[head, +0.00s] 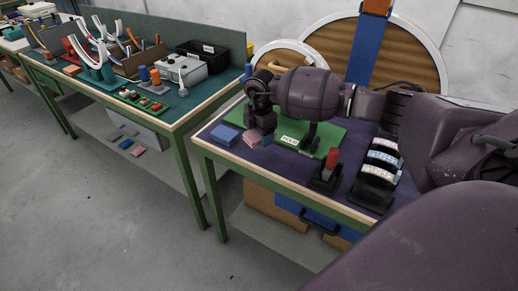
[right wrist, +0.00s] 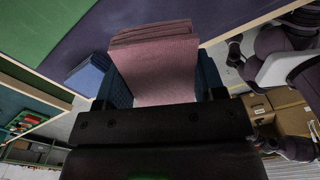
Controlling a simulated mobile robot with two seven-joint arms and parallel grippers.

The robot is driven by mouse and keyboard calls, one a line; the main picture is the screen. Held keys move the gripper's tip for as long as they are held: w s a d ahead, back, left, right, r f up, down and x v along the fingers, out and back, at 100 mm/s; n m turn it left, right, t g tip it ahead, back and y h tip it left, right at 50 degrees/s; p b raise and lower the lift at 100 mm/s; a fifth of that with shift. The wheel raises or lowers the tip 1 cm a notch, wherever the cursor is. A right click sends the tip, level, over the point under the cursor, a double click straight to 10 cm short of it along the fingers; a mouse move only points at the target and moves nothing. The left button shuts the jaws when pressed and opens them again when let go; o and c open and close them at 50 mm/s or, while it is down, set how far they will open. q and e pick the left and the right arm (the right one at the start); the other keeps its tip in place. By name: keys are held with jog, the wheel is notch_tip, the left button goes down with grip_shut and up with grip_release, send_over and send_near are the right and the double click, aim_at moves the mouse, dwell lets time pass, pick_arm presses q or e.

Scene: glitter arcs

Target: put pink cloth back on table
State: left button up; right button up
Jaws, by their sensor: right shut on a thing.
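A folded pink cloth (right wrist: 155,65) is held between the jaws of my right gripper (right wrist: 160,88). In the head view the right gripper (head: 257,127) points down at the near left part of the purple-topped table (head: 213,148), partly hiding the pink cloth (head: 251,138). The cloth is by the table's front edge; I cannot tell whether it touches the top. A blue cloth (head: 225,133) lies just left of it and also shows in the wrist view (right wrist: 86,77). My left gripper is not in view.
A green mat (head: 322,141) with a label lies right of the gripper. A red-topped black fixture (head: 328,171) and a black rack (head: 380,165) stand further right. A crowded green-topped bench (head: 178,117) stands left, across a gap. Small cloths (head: 137,151) lie low under it.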

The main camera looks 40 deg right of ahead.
aim_at(260, 154)
notch_tip(260, 154, down, 6)
jog(key=shift+r+b, duration=0.1)
jog(key=shift+b, duration=0.45)
jog(key=shift+f, duration=0.2)
jog(key=shift+r, duration=0.1)
